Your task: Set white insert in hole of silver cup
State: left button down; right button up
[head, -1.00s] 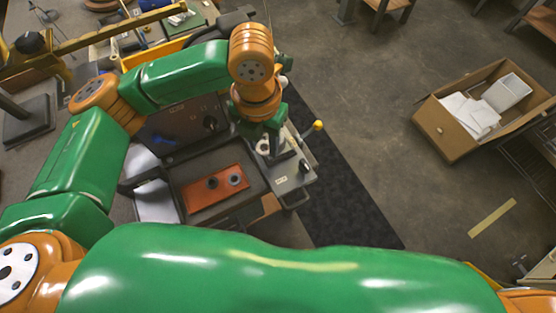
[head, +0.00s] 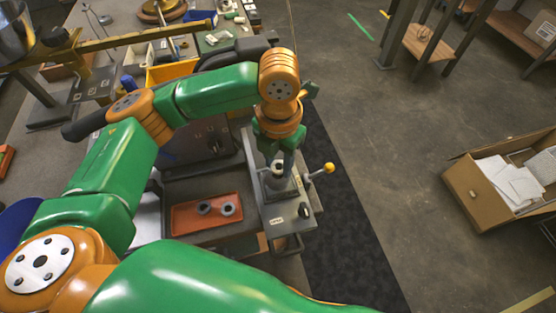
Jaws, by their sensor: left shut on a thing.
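My left gripper (head: 278,158) points down over the grey fixture at the right end of the workbench. It is shut on a small white piece, which looks like the white insert (head: 278,167). A small grey round part, perhaps the silver cup (head: 275,181), shows right under the insert on the fixture. Whether the insert is in the cup's hole or just above it I cannot tell at this size; the fingers hide part of both. My right gripper is not in view.
An orange tray (head: 185,222) with two grey rings (head: 216,209) lies left of the fixture (head: 289,217). A lever with a yellow knob (head: 329,168) sticks out to the fixture's right. A cardboard box (head: 480,196) with papers stands on the floor at right.

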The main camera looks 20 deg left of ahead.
pick_arm(q)
jog(key=shift+s+a+r, duration=0.1)
jog(key=shift+s+r, duration=0.05)
dwell(0.3)
jog(key=shift+f, duration=0.65)
jog(key=shift+f+p, duration=0.15)
jog(key=shift+p, duration=0.15)
jog(key=shift+c, duration=2)
grip_release()
notch_tip(320, 180, up, 7)
